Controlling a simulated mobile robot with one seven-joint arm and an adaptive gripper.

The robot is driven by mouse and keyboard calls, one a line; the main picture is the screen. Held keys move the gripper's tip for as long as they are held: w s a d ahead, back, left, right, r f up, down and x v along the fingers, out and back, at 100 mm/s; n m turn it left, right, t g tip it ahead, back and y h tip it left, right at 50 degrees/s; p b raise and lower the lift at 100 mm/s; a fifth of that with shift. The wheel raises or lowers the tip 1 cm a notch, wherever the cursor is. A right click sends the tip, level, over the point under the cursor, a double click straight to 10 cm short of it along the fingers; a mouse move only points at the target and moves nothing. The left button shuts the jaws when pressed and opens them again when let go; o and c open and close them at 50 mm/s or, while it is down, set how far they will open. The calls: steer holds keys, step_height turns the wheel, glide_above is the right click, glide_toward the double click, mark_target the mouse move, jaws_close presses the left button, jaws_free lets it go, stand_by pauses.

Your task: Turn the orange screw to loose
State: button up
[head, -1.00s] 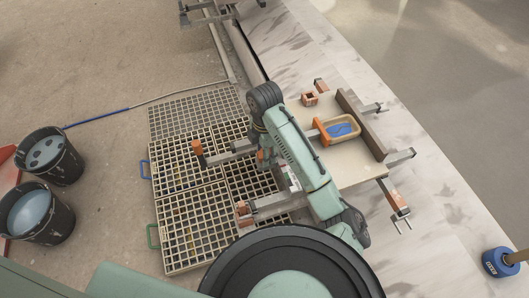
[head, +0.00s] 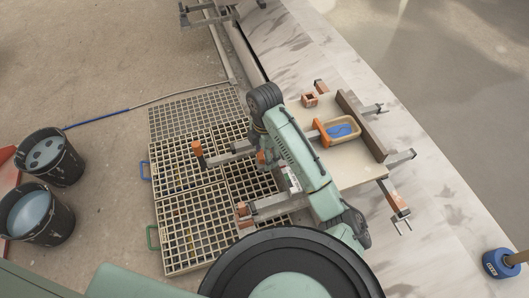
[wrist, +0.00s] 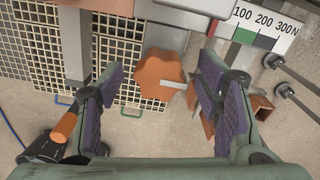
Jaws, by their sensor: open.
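The orange screw (wrist: 162,75) has a lobed head and shows in the wrist view between the two purple-padded fingers of my gripper (wrist: 160,72). The fingers are open, with a visible gap on each side of the head. I cannot tell from this view how far the head lies beyond the fingertips. A white scale plate (wrist: 268,18) marked 100, 200, 300N is at the upper right. In the head view my arm hides most of this spot.
Orange-tipped clamp bars (head: 197,149) stand over the floor grates (head: 185,215). Dark buckets (head: 62,215) stand at the left. In the wrist view an orange bracket (wrist: 262,106) lies near the right finger.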

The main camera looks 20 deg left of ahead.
steer(key=shift+r, duration=0.65)
step_height(320, 180, up, 11)
steer(key=shift+f, duration=0.15)
